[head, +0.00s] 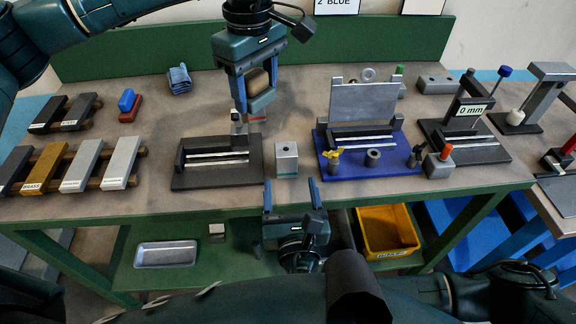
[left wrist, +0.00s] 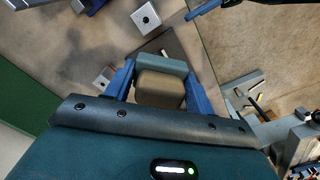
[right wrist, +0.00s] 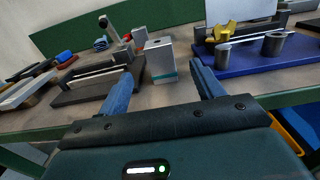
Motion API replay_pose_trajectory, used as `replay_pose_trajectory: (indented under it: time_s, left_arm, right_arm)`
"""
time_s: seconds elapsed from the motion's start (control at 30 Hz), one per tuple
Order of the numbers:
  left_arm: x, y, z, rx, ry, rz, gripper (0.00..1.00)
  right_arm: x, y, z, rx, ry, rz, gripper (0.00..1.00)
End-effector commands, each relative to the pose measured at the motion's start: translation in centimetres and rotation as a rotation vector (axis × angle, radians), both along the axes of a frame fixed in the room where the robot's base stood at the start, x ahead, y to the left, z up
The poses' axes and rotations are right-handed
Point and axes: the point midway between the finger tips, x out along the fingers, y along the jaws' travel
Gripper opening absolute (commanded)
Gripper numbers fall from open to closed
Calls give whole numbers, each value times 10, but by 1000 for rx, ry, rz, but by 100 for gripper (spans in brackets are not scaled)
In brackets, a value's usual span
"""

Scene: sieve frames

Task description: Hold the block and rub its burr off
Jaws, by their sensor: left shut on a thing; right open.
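A grey metal block (head: 287,158) with a dark hole in its top stands on the bench between two fixtures. It also shows in the right wrist view (right wrist: 160,60), with a teal band low on its side, and in the left wrist view (left wrist: 145,18). I cannot make out a burr. My left gripper (head: 257,88) is shut on a tan rubbing block with a grey-green face (head: 262,100), held above the bench, behind the metal block. It fills the jaws in the left wrist view (left wrist: 160,90). My right gripper (head: 291,184) is open and empty, in front of the metal block.
A dark vise-like fixture (head: 190,179) stands left of the metal block, a blue-based fixture (head: 352,168) right. Labelled bars (head: 86,165) lie on racks at left. A gauge marked 0 mm (head: 472,110) stands at right. A yellow bin (head: 388,232) sits below the bench.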

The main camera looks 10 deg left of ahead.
Motion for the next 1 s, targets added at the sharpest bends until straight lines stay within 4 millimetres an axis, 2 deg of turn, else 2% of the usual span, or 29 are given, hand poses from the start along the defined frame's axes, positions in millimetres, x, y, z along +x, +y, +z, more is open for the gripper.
replay_pose_trajectory:
  time_s: [0.1, 0.3, 0.5, 0.7, 0.93, 1.0]
  left_arm:
    - [0, 0, 0, 0, -1, 0, 36]
    - [0, 0, 0, 0, -1, 0, 36]
    - [0, 0, 0, 0, -1, 0, 36]
    - [0, 0, 0, 0, -1, 0, 36]
    - [0, 0, 0, 0, -1, 0, 36]
    - [0, 0, 0, 0, -1, 0, 36]
  right_arm:
    - [24, 7, 2, 0, -6, -1, 66]
    - [60, 17, 1, 0, -4, -1, 66]
    - [84, 24, 1, 1, -1, 0, 66]
    - [92, 26, 0, 3, 1, 0, 66]
    - [92, 26, 0, 4, 2, 0, 66]
    - [92, 26, 0, 3, 2, 0, 61]
